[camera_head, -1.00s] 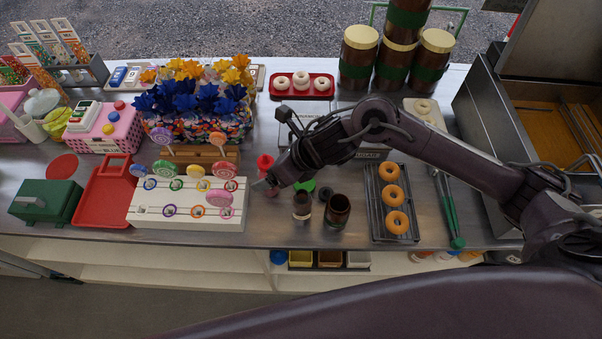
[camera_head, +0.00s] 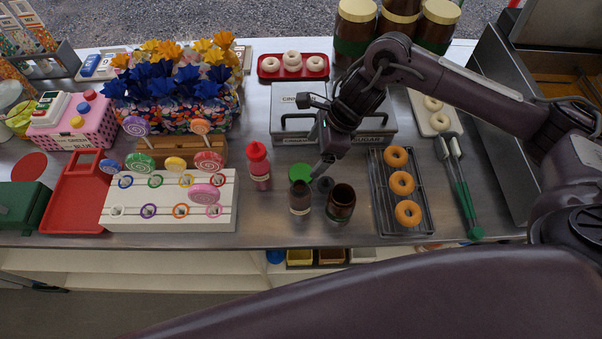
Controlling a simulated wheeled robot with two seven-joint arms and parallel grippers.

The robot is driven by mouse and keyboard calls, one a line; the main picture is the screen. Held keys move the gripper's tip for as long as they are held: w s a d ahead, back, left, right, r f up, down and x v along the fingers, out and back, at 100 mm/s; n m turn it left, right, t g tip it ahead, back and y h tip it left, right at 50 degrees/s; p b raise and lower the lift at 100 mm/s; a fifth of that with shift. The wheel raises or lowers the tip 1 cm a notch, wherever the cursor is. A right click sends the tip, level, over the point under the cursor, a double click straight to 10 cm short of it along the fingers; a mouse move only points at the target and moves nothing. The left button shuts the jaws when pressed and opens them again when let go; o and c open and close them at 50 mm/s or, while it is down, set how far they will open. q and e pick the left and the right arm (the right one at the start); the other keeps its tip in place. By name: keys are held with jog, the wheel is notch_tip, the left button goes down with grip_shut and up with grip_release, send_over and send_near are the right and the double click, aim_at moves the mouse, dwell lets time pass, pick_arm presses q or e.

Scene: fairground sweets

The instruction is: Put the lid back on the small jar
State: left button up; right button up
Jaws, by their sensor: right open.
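The small jar (camera_head: 300,200) is dark brown with a pale band and stands upright near the counter's front edge. A round green lid (camera_head: 299,172) shows directly behind the jar's top; I cannot tell whether it touches the jar. A wider open brown jar (camera_head: 341,202) stands to the right. A small dark round piece (camera_head: 325,184) shows between the two jars. My right gripper (camera_head: 319,172) is open and points down just right of the green lid, with nothing seen between its fingers. Its fingertips are small and partly hidden. My left gripper is out of view.
A red squeeze bottle (camera_head: 259,166) stands left of the jars. A white lollipop stand (camera_head: 168,214) is farther left. A rack of doughnuts (camera_head: 375,190) and green-ended tongs (camera_head: 475,233) lie to the right. A sugar-and-cinnamon box (camera_head: 290,118) is behind.

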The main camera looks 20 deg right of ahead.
aim_at(302, 173)
jog(key=shift+a, duration=0.1)
jog(key=shift+a+f, duration=0.15)
jog(key=shift+f, duration=0.25)
jog(key=shift+p+x, duration=0.35)
jog(key=shift+x, duration=0.5)
jog(key=shift+s+f+p, duration=0.1)
jog(key=shift+f+p, duration=0.15)
jog(key=shift+p, duration=0.1)
jog(key=p+x, duration=0.1)
jog(key=x, duration=0.2)
jog(key=shift+s+a+f+p, duration=0.1)
jog(key=shift+s+f+p, duration=0.05)
jog(key=shift+f+p, duration=0.25)
jog(key=shift+a+f, duration=0.15)
jog(key=shift+f, duration=0.3)
